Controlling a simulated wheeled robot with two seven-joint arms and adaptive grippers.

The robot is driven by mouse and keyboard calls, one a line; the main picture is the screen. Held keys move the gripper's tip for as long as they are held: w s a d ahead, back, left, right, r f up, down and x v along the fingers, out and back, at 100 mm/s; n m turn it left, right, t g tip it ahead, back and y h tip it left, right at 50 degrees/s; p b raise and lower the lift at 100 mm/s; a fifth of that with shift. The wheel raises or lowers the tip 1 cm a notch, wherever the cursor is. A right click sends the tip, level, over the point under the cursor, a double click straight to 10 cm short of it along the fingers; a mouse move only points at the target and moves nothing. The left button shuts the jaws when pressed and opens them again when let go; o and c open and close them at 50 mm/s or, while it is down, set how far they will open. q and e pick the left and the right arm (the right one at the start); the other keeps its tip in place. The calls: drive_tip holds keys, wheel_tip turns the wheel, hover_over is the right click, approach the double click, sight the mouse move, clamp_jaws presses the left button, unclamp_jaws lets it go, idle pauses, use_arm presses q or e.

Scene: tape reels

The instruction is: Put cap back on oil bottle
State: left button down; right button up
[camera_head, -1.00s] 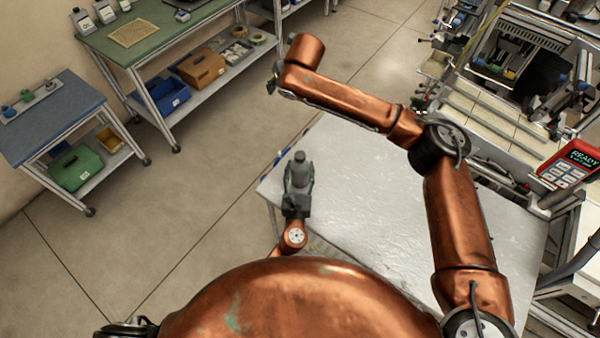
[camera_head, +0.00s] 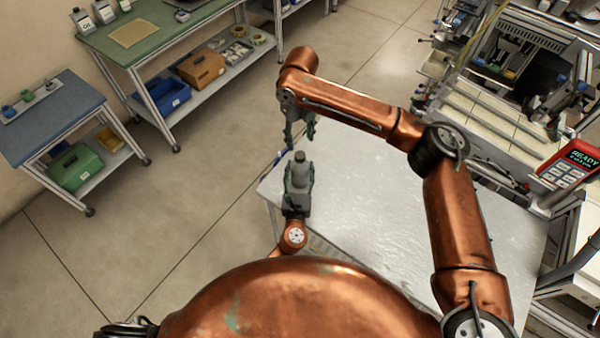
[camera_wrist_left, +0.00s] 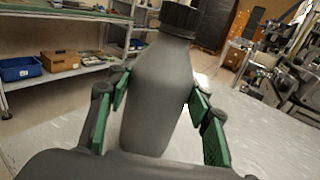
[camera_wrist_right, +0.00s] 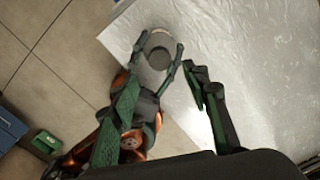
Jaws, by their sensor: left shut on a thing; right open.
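The oil bottle (camera_head: 299,176) is grey and upright, held over the near left corner of the white table. My left gripper (camera_head: 299,188) is shut around its body, one finger on each side. In the left wrist view the bottle (camera_wrist_left: 160,95) carries a black ridged cap (camera_wrist_left: 194,18) at its neck; how tightly it sits cannot be told. My right gripper (camera_head: 300,138) is open and empty, pointing down just above the cap (camera_head: 299,155). In the right wrist view the capped bottle top (camera_wrist_right: 158,57) lies beyond the open fingers (camera_wrist_right: 162,88).
The white table (camera_head: 400,225) is otherwise bare. A blue-topped stand (camera_head: 60,120) at left bears a rack of small coloured caps (camera_head: 27,96). Labelled bottles (camera_head: 82,20) stand on the green bench. A machine with a red keypad (camera_head: 570,165) is at right.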

sight(300, 155)
drive_tip(key=shift+f, duration=3.9)
drive_tip(key=shift+c, duration=0.4)
